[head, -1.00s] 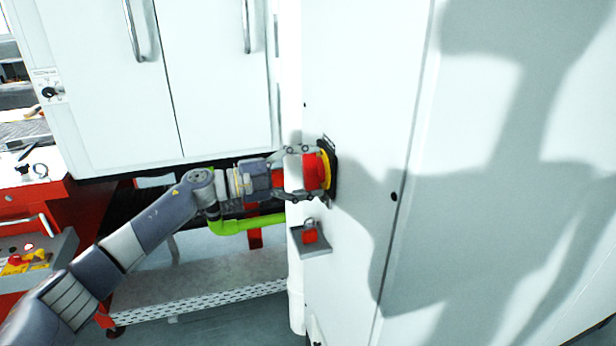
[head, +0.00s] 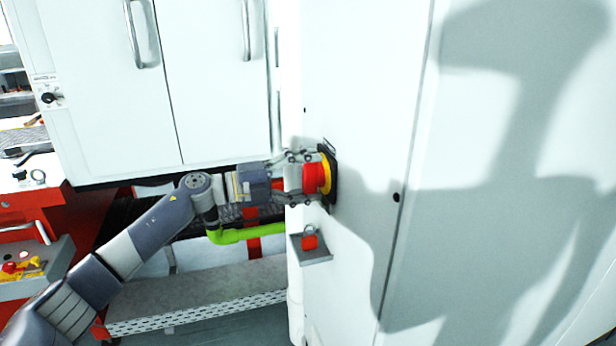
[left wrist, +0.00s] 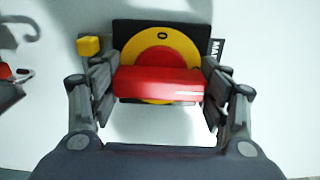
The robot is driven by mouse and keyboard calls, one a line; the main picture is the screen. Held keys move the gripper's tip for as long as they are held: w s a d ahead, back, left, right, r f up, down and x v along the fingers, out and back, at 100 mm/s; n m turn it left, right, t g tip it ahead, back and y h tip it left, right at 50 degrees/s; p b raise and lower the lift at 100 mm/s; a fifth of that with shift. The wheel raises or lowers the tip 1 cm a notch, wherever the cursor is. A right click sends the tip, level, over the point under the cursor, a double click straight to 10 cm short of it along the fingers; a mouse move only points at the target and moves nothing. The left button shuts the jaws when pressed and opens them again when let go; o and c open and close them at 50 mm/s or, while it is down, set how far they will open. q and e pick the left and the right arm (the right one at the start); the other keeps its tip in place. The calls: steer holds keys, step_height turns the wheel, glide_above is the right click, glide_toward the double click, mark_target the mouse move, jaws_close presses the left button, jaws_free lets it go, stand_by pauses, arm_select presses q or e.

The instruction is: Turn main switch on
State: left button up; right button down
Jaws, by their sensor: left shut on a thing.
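The main switch is a red handle (head: 314,178) on a yellow disc (head: 327,174) with a black backplate, mounted on the white cabinet. In the left wrist view the red handle (left wrist: 158,82) lies level across the yellow disc (left wrist: 160,52), with the black plate (left wrist: 140,28) behind. My left gripper (head: 308,178) reaches in from the left and is shut on the red handle. In the left wrist view its fingers (left wrist: 160,85) sit at the handle's left and right ends. My right gripper is not in view.
A small grey shelf (head: 316,256) with a red padlock (head: 310,238) is fixed below the switch. White cabinet doors (head: 215,80) hang above my left arm. A green hose (head: 250,234) runs beneath it. A control panel (head: 30,268) stands at lower left.

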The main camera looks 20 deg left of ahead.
arm_select(q)
steer(key=o, duration=1.1)
steer(key=shift+c, duration=0.2)
